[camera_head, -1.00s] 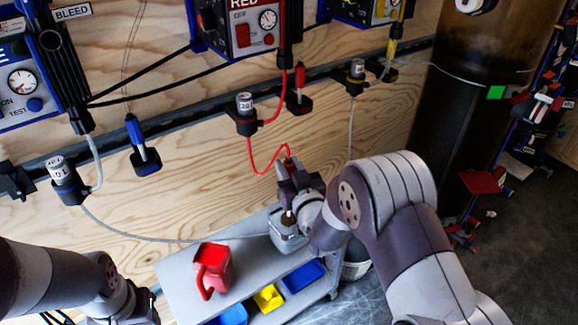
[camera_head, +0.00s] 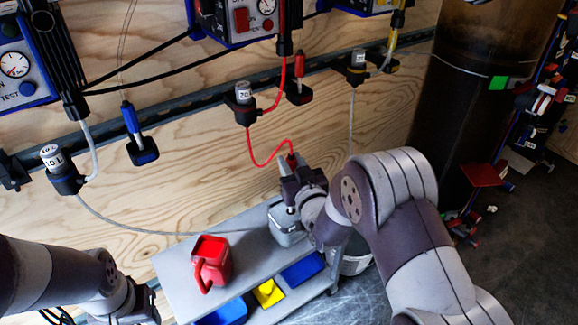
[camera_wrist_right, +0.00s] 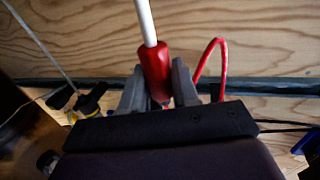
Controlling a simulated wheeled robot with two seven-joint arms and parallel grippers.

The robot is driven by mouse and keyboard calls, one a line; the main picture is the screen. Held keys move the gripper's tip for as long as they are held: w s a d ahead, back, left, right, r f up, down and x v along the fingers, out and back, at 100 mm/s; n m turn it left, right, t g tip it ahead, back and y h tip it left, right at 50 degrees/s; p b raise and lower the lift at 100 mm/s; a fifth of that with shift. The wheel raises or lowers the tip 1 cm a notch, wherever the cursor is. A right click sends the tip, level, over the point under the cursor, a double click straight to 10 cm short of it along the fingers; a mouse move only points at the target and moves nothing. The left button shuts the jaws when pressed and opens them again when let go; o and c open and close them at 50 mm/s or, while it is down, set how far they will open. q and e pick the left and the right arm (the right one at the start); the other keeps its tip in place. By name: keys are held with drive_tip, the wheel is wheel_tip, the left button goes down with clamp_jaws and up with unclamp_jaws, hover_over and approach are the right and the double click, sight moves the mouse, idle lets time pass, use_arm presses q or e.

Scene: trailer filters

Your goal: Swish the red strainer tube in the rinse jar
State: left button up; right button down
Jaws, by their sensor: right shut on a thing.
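My right gripper (camera_head: 290,178) is shut on the red strainer tube (camera_head: 292,160) above the cart. In the right wrist view, the tube's red grip (camera_wrist_right: 155,72) sits between the two grey fingers (camera_wrist_right: 158,92), with a pale shaft (camera_wrist_right: 146,22) running out of it. A red hose (camera_head: 262,165) joins its top end. The grey rinse jar (camera_head: 286,236) stands on the cart directly below the gripper. The shaft points down to the jar's top; its lower end is hidden. My left gripper (camera_head: 130,306) is at the bottom left, its fingers unclear.
The grey cart (camera_head: 180,270) carries a red jug (camera_head: 211,262) left of the jar. Blue and yellow bins (camera_head: 268,292) sit lower. A pale bucket (camera_head: 355,258) stands behind my right arm. The plywood wall holds a rail with several holders, including a blue pen-like tube (camera_head: 133,125).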

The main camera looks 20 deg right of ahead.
drive_tip(key=shift+d+r, duration=0.1)
drive_tip(key=shift+r, duration=0.25)
drive_tip(key=f+b, duration=0.1)
drive_tip(key=a+f+b, duration=0.1)
drive_tip(key=shift+s+f, duration=0.15)
drive_tip(key=shift+f, duration=0.15)
drive_tip(key=shift+r, duration=0.1)
idle(0.4)
